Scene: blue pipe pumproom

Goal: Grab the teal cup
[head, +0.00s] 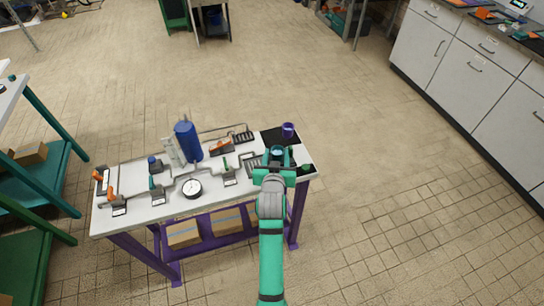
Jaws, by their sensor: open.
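A small teal cup (277,150) shows near the right end of the white-topped table (135,210), just past the end of my arm. It is partly hidden by my gripper (278,158). My gripper is open, with its fingers close around or just in front of the cup. I cannot tell whether they touch it. A purple cup (288,130) stands a little behind the teal cup on a dark patch.
A blue cylinder (188,141), a round gauge (192,188) and pipework with orange and teal handles fill the tabletop to the left. A small dark green object (305,168) is right of my gripper. Boxes (184,235) sit underneath. Tiled floor is clear to the right.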

